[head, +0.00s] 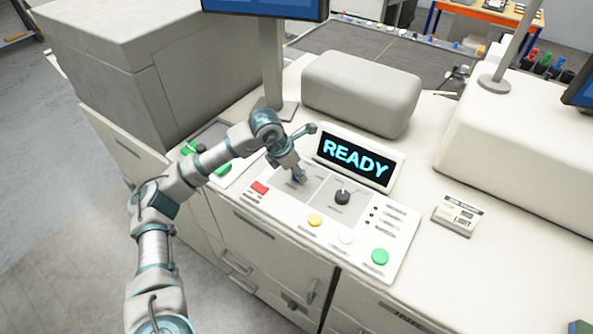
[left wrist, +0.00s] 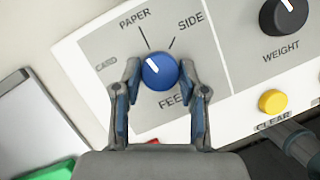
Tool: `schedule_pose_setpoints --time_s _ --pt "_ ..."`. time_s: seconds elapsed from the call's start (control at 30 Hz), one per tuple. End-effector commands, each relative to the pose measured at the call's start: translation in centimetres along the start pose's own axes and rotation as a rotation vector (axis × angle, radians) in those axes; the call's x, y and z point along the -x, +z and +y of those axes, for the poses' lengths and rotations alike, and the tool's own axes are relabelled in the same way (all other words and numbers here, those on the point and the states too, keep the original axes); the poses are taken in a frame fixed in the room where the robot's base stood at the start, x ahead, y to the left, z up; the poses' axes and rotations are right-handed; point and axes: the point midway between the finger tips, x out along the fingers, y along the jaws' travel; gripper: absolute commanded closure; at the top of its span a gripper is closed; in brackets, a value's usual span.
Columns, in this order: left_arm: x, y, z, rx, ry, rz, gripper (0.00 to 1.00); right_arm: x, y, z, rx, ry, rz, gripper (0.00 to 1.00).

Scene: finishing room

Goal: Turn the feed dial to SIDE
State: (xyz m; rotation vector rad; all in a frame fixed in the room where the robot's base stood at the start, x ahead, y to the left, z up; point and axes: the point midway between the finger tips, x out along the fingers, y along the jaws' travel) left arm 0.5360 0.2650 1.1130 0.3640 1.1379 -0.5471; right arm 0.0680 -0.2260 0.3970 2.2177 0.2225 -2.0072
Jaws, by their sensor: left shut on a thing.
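The feed dial (left wrist: 164,77) is a round blue knob with a white pointer mark, on a grey panel. Its labels read CARD, PAPER and SIDE, with FEED partly hidden below it. The pointer aims up and left, roughly toward PAPER and away from SIDE (left wrist: 190,22). My left gripper (left wrist: 161,69) is shut on the dial, one finger on its left and one on its right. In the head view my left gripper (head: 298,176) reaches down onto the control panel (head: 402,237) and mostly hides the dial. My right gripper is not in view.
A black WEIGHT knob (head: 342,197) sits right of the dial. Red (head: 260,187), yellow (head: 314,220), white (head: 346,236) and green (head: 380,257) buttons line the panel's front. A display (head: 355,160) reading READY stands behind.

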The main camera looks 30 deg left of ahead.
Motion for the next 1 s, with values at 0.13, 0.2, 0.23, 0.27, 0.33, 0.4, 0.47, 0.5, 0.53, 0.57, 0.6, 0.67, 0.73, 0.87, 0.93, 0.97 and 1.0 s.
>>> schedule_pose_setpoints --time_s 0.13,0.2,0.23,0.27,0.33,0.4,0.47,0.5,0.53,0.57,0.6,0.67,0.73,0.87,0.93,0.97,1.0 --pt "0.1 0.1 0.1 0.002 0.003 -0.006 0.93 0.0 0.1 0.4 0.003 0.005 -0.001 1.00" --pt "0.1 0.1 0.1 0.002 0.003 -0.006 0.48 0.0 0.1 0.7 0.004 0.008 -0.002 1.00" --pt "0.1 0.1 0.1 0.002 0.003 -0.005 0.41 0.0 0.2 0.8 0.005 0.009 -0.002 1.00" --pt "0.1 0.1 0.1 0.002 0.003 -0.005 0.33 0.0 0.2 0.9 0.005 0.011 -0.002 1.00" --pt "0.1 0.1 0.1 0.001 0.002 -0.004 0.33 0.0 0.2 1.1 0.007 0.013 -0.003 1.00" --pt "0.1 0.0 0.1 0.001 0.002 -0.003 0.33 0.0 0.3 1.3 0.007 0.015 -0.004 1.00" --pt "0.1 0.0 0.0 0.001 0.002 -0.003 0.33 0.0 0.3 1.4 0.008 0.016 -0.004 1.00" --pt "0.1 0.0 0.0 0.001 0.002 -0.003 0.33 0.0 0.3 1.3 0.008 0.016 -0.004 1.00" --pt "0.1 0.0 0.0 0.001 0.002 -0.003 0.33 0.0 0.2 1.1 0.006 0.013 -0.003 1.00" --pt "0.2 -0.1 0.0 0.001 0.002 -0.003 0.33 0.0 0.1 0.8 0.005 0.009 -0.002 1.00" --pt "0.3 0.0 0.0 0.001 0.002 -0.003 0.33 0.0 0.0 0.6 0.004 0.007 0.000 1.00" --pt "0.8 0.0 0.1 0.001 0.002 -0.003 0.33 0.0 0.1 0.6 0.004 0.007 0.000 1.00" --pt "1.8 0.0 0.1 0.001 0.003 -0.004 0.33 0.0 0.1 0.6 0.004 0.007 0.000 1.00" --pt "4.6 0.1 0.2 0.002 0.005 -0.006 0.33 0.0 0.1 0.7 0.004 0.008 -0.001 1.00" --pt "6.2 0.0 0.2 0.001 0.003 -0.005 0.33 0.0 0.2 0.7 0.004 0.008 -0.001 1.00" --pt "6.9 0.1 0.2 0.001 0.004 -0.006 0.33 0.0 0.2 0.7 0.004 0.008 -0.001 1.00" --pt "7.7 0.1 0.2 0.001 0.003 -0.005 0.33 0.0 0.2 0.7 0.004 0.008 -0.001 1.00"
